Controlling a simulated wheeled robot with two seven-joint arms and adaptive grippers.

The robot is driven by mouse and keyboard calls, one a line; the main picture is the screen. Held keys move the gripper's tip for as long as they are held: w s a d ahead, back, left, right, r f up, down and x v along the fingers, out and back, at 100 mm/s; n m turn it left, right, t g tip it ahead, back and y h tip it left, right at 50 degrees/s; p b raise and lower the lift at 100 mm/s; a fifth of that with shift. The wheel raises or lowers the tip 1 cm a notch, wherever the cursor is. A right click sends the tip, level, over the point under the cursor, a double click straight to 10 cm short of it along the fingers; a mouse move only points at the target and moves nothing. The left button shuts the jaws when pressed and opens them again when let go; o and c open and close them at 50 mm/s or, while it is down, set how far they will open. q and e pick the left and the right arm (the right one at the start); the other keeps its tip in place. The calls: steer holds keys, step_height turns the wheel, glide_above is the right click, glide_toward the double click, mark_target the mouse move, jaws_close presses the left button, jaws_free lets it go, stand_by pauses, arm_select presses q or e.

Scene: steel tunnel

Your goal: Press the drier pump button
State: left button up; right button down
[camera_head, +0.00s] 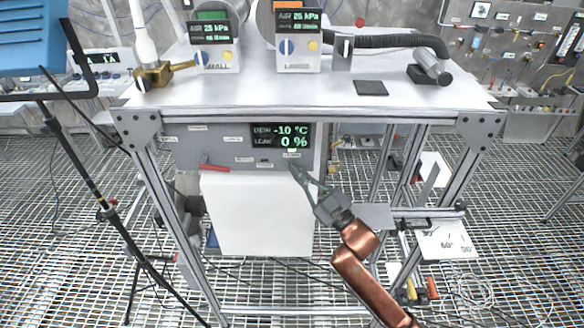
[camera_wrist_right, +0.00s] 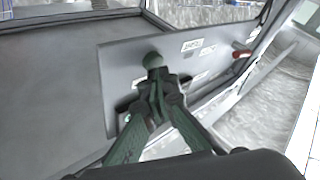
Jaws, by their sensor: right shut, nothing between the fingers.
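Below the table top, a grey panel (camera_head: 222,153) carries a dark display (camera_head: 281,136) reading "-10 °C" and "0 %", with small white labels too blurred to read. My right gripper (camera_head: 294,168) is at the panel's right part, just below the display, with its green fingers shut and empty. No label readable as "drier pump" shows. My left gripper is out of view.
A red handle (camera_head: 215,168) sticks out at the panel's lower left, above a white box front (camera_head: 258,215). The table top (camera_head: 240,92) is above, with two gauge units (camera_head: 299,50) on it. Metal table legs (camera_head: 163,200) flank the panel. A blue screen (camera_head: 30,35) stands at left.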

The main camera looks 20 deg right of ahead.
steer(key=shift+w, duration=0.15)
stand_by(0.3)
steer(key=shift+w+d, duration=0.15)
steer(key=shift+w, duration=0.1)
steer(key=shift+s, duration=0.1)
steer(key=shift+f+p, duration=0.15)
steer(key=shift+p, duration=0.15)
steer(key=shift+s, duration=0.2)
steer(key=shift+s+a+p, duration=0.25)
steer(key=shift+s+a, duration=0.1)
steer(key=shift+s, duration=0.6)
steer(key=shift+s+a+p, duration=0.2)
steer(key=shift+s+a, duration=0.1)
steer(key=shift+s, duration=0.6)
steer(key=shift+s+a+p, duration=0.25)
steer(key=shift+s+a, duration=0.1)
steer(key=shift+s, duration=0.6)
